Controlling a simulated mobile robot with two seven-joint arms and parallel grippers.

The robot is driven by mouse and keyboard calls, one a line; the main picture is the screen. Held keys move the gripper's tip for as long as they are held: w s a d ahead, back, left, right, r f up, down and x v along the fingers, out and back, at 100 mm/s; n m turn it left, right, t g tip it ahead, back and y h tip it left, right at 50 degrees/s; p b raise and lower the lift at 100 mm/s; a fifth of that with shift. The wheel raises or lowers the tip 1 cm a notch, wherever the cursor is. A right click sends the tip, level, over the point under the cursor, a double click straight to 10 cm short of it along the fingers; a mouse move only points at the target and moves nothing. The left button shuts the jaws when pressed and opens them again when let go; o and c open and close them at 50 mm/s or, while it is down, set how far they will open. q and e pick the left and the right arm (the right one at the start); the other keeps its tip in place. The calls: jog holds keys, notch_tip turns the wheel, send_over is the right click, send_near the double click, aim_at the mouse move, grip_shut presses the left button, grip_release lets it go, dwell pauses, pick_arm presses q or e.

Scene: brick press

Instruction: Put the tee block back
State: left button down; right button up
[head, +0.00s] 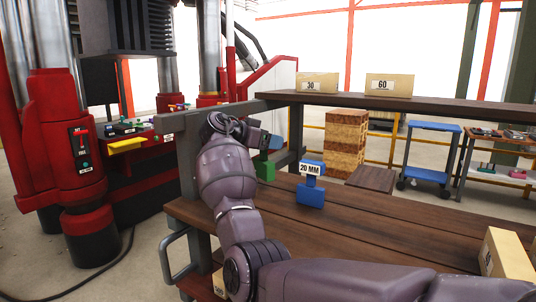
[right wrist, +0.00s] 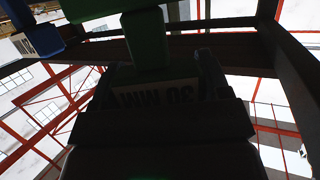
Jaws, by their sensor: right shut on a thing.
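The tee block in my right gripper is green (head: 265,170) and stands upright at the back left of the wooden bench (head: 370,225). My right gripper (head: 264,141) is shut on its upper part. In the right wrist view the green tee block (right wrist: 146,42) shows with an upside-down "30 MM" label between the fingers (right wrist: 158,92). I cannot tell whether its base touches the bench. A blue tee block (head: 311,192) marked "20 MM" stands to its right, apart from it. My left gripper is not in view.
A raised shelf (head: 420,108) at the back carries boxes marked 30 (head: 318,83) and 60 (head: 389,85). A red press (head: 70,130) stands at left. A cardboard box (head: 507,255) sits at front right. The bench middle is clear.

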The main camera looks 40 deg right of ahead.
aim_at(261, 153)
notch_tip(261, 153, down, 4)
jog(key=shift+r, duration=0.1)
jog(key=shift+f, duration=0.2)
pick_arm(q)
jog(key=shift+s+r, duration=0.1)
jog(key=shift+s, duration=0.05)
pick_arm(e)
jog(key=shift+f, duration=0.2)
jog(key=o, duration=1.2)
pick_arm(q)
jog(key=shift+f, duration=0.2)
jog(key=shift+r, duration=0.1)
pick_arm(e)
jog(key=shift+r, duration=0.15)
